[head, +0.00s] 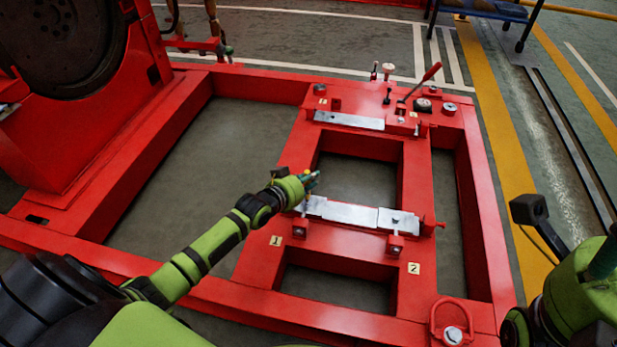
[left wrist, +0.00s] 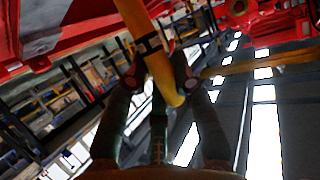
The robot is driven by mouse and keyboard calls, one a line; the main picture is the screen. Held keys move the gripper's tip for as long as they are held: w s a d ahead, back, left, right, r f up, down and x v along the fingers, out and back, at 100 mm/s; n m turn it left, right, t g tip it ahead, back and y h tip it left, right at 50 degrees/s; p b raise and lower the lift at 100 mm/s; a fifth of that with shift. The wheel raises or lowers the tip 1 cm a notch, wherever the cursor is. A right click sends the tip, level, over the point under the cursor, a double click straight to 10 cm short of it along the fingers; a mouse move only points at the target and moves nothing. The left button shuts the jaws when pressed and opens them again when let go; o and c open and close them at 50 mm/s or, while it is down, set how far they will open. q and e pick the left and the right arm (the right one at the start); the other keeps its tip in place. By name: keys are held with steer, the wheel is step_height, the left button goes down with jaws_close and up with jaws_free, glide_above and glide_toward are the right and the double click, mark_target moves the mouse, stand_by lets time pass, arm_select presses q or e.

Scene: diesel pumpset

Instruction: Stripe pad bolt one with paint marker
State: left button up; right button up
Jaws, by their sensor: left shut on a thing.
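My left gripper (head: 309,182) is over the left end of the near silver pad (head: 350,213), close to the yellow tag marked 1 (head: 275,240). The marker slants between the fingertips. Pad bolt one is not clear, as the gripper covers much of that pad end. I cannot tell whether the marker touches anything.
The red base frame (head: 190,278) has deep openings around the pads. A second silver pad (head: 349,120) lies farther back. A red lever (head: 424,80) and small fittings stand at the back. A tag marked 2 (head: 413,268) and a lifting ring (head: 452,320) are at the right.

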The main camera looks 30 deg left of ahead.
arm_select(q)
steer(key=shift+w+r+p, duration=0.1)
steer(key=shift+r+p, duration=0.1)
steer(key=shift+p, duration=0.15)
stand_by(0.7)
steer(key=shift+r+p, duration=2.5)
steer(key=shift+p, duration=0.2)
steer(key=shift+a, duration=0.1)
